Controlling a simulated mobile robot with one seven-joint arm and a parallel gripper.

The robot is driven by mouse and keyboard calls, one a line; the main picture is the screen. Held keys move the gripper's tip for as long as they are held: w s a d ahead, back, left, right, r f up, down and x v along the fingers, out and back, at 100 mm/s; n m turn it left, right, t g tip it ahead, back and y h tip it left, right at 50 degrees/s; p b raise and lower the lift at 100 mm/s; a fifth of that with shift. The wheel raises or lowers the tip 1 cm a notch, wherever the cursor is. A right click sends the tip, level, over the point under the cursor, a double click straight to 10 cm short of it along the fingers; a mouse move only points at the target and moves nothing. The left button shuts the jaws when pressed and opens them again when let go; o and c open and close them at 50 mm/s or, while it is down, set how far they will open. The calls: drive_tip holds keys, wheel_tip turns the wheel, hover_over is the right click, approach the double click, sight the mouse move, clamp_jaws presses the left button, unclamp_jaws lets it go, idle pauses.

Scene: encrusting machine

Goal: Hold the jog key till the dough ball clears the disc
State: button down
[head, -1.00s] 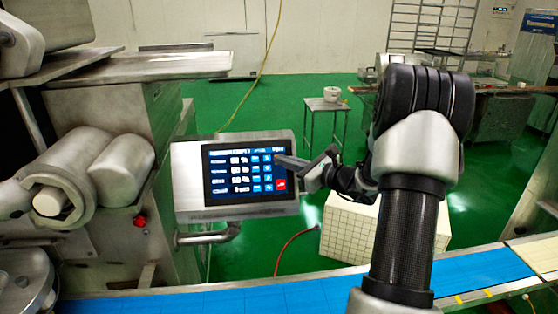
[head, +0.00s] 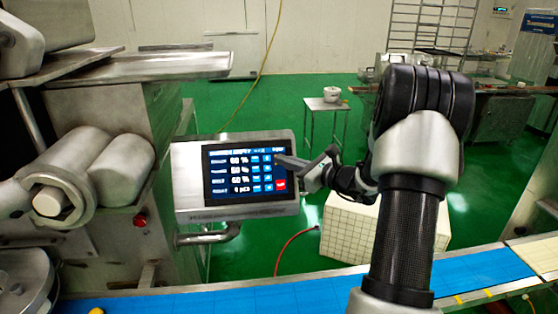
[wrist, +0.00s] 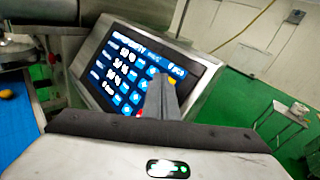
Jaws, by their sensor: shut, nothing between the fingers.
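The control panel (head: 181,180) has a lit touchscreen (head: 215,185) with white readings, columns of blue keys (head: 255,170) and a red key (head: 280,184). I cannot read which key is the jog key. My gripper (head: 278,159) is shut and empty, its fingertips at the screen's upper right edge. In the wrist view the closed fingers (wrist: 156,88) cover part of the screen's keys; whether they touch the glass I cannot tell. A small orange-brown ball, likely the dough ball (wrist: 5,93), lies on the blue belt. It barely shows at the head view's bottom edge (head: 97,311).
The blue conveyor belt (head: 220,305) runs along the front. The machine's steel body and roller (head: 90,168) stand left of the panel. A round steel part (head: 22,285) sits at the lower left. A white tiled block (head: 350,235) stands behind my arm.

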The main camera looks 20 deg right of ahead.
idle(0.3)
drive_tip(key=shift+s+a+r, duration=0.15)
drive_tip(key=shift+s+r, duration=0.25)
drive_tip(key=shift+s, duration=0.2)
drive_tip(key=s+r, duration=0.1)
drive_tip(key=s+p, duration=0.1)
drive_tip(key=s+a+r, duration=0.1)
drive_tip(key=s, duration=0.1)
drive_tip(key=shift+a+r, duration=0.1)
drive_tip(key=shift+r, duration=0.2)
idle(0.4)
